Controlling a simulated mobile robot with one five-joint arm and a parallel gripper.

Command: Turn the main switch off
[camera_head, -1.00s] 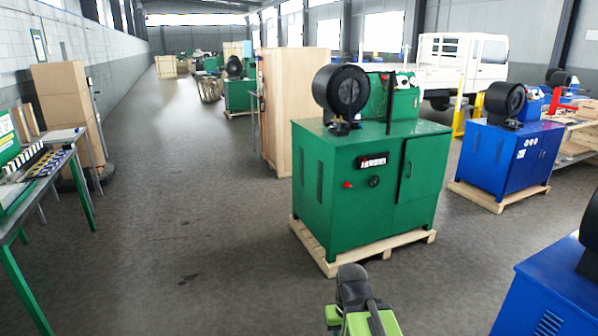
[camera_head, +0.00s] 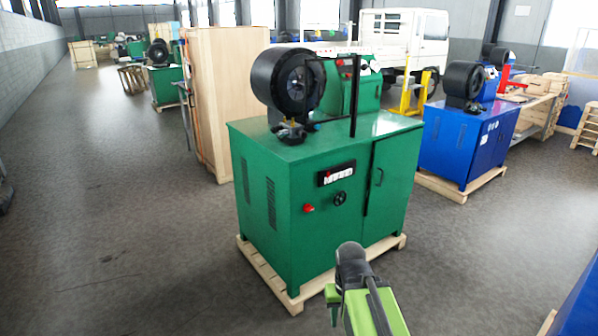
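A green crimper cabinet (camera_head: 320,245) stands ahead of me on a wooden pallet. Its front carries a round black knob (camera_head: 340,198), a red button (camera_head: 308,208) to the left of it, and a small black panel with white marks (camera_head: 336,174) above. Which of these is the main switch is not labelled legibly, and the knob's setting is too small to read. My arm's green and black end (camera_head: 355,285) shows at the bottom, in front of the cabinet and below the knob, apparently not touching it. The fingertips cannot be made out.
The wooden pallet (camera_head: 292,297) juts out under the cabinet. A blue machine (camera_head: 465,145) stands to the right, and another blue surface (camera_head: 580,305) is close at the lower right. A tall wooden crate (camera_head: 225,100) stands behind. The floor at left is open.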

